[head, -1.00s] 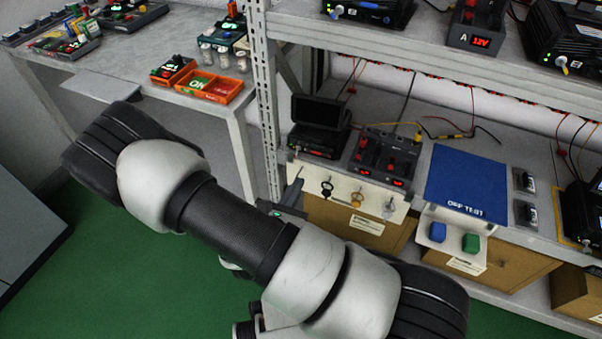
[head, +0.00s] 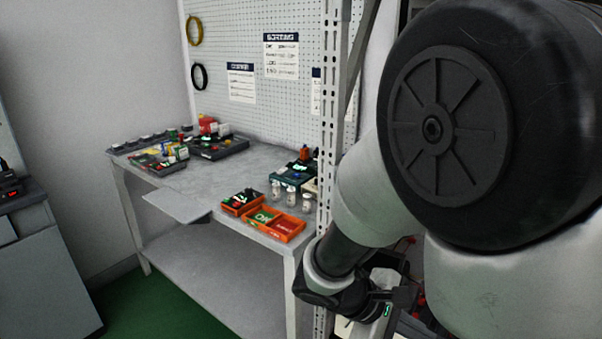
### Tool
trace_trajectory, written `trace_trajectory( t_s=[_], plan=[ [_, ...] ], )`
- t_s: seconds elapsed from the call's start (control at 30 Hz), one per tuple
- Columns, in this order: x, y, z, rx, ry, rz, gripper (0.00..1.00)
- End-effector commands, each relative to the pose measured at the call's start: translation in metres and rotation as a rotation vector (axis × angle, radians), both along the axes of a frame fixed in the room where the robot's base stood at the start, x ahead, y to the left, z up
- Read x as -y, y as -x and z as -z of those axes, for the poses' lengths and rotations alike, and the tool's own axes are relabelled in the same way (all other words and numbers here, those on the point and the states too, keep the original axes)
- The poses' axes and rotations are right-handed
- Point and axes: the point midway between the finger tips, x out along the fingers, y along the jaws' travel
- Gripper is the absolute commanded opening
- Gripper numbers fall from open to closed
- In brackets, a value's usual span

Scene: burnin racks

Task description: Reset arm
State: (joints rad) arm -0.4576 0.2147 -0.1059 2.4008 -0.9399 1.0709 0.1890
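My arm is folded up close to the camera and fills the right side of the head view. A large dark joint cap and pale links cover much of the rack there. My gripper (head: 398,303) is low in the view, just right of the rack's upright post. It is small and partly hidden by my own arm links, so I cannot make out whether its fingers are apart. I see nothing clearly held in it.
A grey workbench (head: 205,178) stands at the left with a pegboard (head: 255,60) behind it. Orange bins (head: 274,224), small jars (head: 291,196) and parts trays (head: 215,146) sit on it. A perforated rack post (head: 329,130) stands near my wrist. Green floor (head: 150,305) shows at lower left.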

Motion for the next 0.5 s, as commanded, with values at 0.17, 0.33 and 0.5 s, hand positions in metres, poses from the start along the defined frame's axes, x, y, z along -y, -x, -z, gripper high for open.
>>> trace_trajectory(
  t_s=[0.17,0.33,0.5],
  plan=[
    [-0.012,0.035,-0.037,0.203,-0.327,0.278,0.00],
    [-0.035,0.051,-0.072,0.394,-0.604,0.452,0.00],
    [-0.053,0.058,-0.102,0.544,-0.793,0.539,0.00]
  ],
)
